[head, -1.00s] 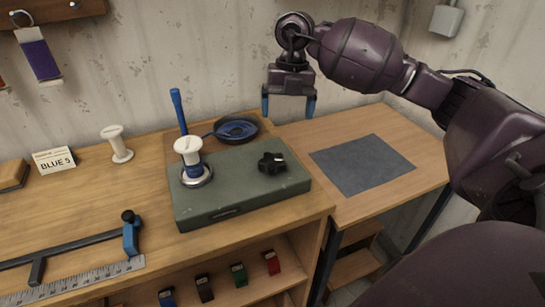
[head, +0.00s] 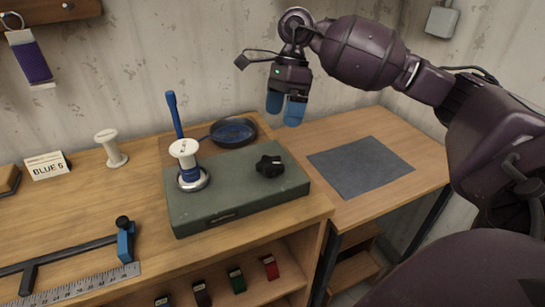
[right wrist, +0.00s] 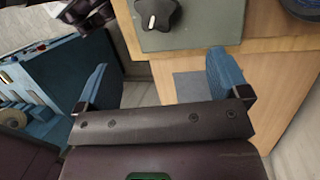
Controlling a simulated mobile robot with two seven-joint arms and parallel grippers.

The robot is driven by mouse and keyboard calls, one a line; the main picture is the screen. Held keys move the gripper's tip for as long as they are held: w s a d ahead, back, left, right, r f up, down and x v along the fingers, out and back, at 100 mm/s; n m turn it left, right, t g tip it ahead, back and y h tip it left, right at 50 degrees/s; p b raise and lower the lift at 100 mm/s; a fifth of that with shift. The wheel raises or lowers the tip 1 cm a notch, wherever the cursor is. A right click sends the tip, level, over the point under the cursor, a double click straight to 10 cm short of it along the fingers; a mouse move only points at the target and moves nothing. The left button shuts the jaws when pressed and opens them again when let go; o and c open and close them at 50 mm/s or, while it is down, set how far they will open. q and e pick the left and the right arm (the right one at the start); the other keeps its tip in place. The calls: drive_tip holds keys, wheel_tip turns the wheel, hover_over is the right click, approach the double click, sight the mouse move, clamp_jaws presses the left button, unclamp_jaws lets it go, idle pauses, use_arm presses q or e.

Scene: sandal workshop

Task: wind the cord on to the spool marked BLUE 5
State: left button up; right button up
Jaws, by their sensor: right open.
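A white spool (head: 184,148) with blue cord around its core stands on the metal spindle plate of the grey-green winder (head: 240,203). A black knob (head: 270,166) is on the winder's top and shows in the right wrist view (right wrist: 157,14). A dark dish (head: 233,132) behind the winder holds blue cord, and a blue strand leads from it towards the spool. A bare white spool (head: 111,148) stands by the card BLUE 5 (head: 48,166). My right gripper (head: 284,106) is open and empty, above and behind the knob. My left gripper is out of view.
A blue upright rod (head: 174,115) rises behind the spool. A dark grey mat (head: 360,166) lies clear on the right table. A ruler (head: 80,285) and a black bar with a blue clamp (head: 126,241) lie at front left. Small coloured blocks sit on the shelf below.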

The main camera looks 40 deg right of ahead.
sight(272, 162)
drive_tip(key=a+f+n, duration=0.1)
drive_tip(key=f+n, duration=0.1)
drive_tip(key=f, duration=0.1)
drive_tip(key=s+a+f+n, duration=0.1)
drive_tip(key=a+f+n, duration=0.1)
drive_tip(key=f+n, duration=0.1)
drive_tip(key=a+f+n, duration=0.1)
drive_tip(key=f+n, duration=0.2)
drive_tip(key=f, duration=0.1)
drive_tip(key=shift+s+a, duration=0.15)
drive_tip(key=shift+s, duration=0.25)
drive_tip(key=shift+r, duration=0.1)
drive_tip(key=c, duration=0.9)
